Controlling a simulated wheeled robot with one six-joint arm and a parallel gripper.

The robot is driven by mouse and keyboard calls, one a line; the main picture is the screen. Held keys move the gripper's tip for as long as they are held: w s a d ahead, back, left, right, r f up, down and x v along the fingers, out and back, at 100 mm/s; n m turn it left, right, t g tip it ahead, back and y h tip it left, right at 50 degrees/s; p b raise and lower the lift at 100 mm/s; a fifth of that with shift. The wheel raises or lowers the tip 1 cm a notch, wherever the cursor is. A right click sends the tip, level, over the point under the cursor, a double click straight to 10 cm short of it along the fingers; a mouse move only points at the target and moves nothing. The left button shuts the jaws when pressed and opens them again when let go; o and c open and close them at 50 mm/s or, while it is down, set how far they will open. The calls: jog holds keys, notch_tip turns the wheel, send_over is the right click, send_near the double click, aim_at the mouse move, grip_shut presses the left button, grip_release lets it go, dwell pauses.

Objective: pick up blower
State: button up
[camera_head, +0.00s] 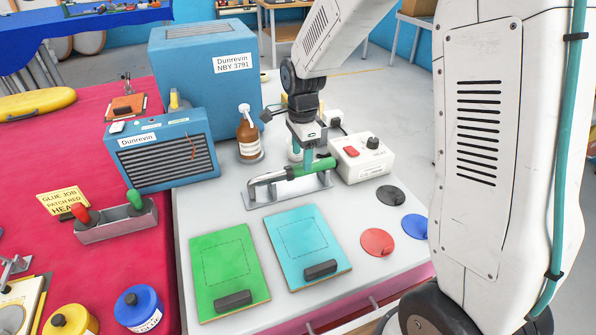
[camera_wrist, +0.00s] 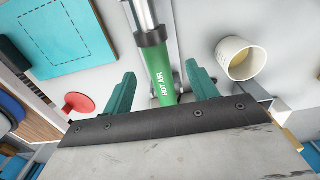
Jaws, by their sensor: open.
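The blower is a hot-air tool with a green handle (camera_head: 322,165) and a bent metal tube (camera_head: 262,182), lying in a metal stand on the light worktop. In the wrist view its green handle (camera_wrist: 160,68), with "HOT AIR" lettering, lies between my two teal fingers. My gripper (camera_wrist: 160,78) is open, with a finger on either side of the handle. A gap shows on each side, and I cannot tell exactly how far down the fingers reach. In the head view my gripper (camera_head: 306,152) is over the handle and partly hides it.
A white cup (camera_wrist: 233,54) stands close to the right finger. A white control box (camera_head: 362,160) with a red switch is right of the stand, and a brown bottle (camera_head: 248,134) is behind it. Green (camera_head: 228,265) and blue (camera_head: 303,240) boards lie in front, with a red disc (camera_head: 377,241) nearby.

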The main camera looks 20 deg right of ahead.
aim_at(300, 165)
jog(key=f, duration=0.4)
jog(key=shift+s+a+f, duration=0.15)
jog(key=shift+a+f, duration=0.1)
jog(key=shift+c, duration=0.4)
jog(key=c, duration=1)
jog(key=shift+r, duration=0.1)
